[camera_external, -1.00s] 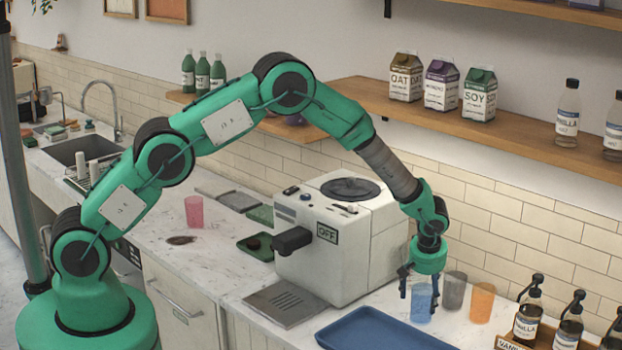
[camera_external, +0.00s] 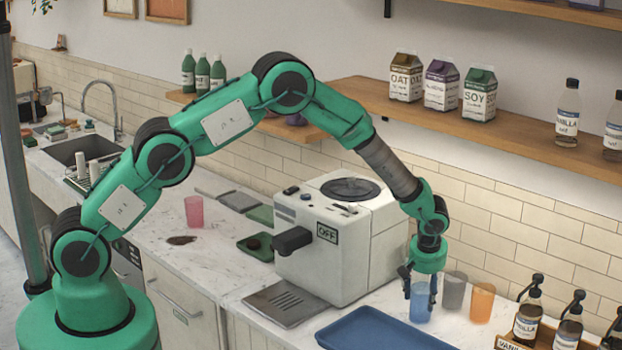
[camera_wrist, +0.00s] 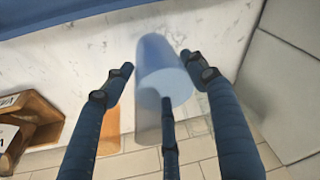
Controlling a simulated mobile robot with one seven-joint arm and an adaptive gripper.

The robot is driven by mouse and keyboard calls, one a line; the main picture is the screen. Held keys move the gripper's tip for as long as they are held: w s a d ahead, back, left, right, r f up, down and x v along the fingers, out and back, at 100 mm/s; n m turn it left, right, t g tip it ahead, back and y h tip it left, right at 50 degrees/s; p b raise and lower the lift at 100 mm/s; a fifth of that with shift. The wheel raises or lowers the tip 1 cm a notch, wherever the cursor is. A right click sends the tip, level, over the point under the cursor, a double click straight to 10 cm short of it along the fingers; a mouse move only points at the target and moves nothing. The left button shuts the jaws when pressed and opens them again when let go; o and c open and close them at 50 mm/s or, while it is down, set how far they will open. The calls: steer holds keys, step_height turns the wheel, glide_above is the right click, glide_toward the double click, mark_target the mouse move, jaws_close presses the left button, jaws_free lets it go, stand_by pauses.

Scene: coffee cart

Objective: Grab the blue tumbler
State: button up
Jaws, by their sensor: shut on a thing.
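The blue tumbler (camera_external: 421,310) stands upright on the white counter, to the right of the coffee machine. My gripper (camera_external: 420,288) points down over it with its fingers around the tumbler's upper part, shut on it. In the wrist view the blue tumbler (camera_wrist: 160,62) lies between the dark fingers of my gripper (camera_wrist: 157,68). The contact points are hard to make out there.
A grey tumbler (camera_external: 454,292) and an orange tumbler (camera_external: 482,303) stand close on the right. A blue tray (camera_external: 380,332) lies in front. The coffee machine (camera_external: 325,255) stands left. Syrup bottles (camera_external: 527,318) stand farther right, below a wall shelf (camera_external: 450,120).

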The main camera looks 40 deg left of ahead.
steer(key=shift+r, duration=0.55)
steer(key=shift+a+b+v, duration=0.15)
steer(key=shift+b+v, duration=0.05)
steer(key=shift+v, duration=0.4)
steer(key=shift+a+b+v, duration=0.15)
steer(key=shift+v, duration=0.4)
steer(key=s+a+b, duration=0.1)
steer(key=s+a, duration=0.1)
steer(key=s, duration=0.5)
steer(key=s+a+r+b, duration=0.1)
steer(key=s+a, duration=0.2)
steer(key=s, duration=0.4)
steer(key=shift+a+r, duration=0.3)
steer(key=shift+a, duration=0.05)
steer(key=shift+s, duration=0.15)
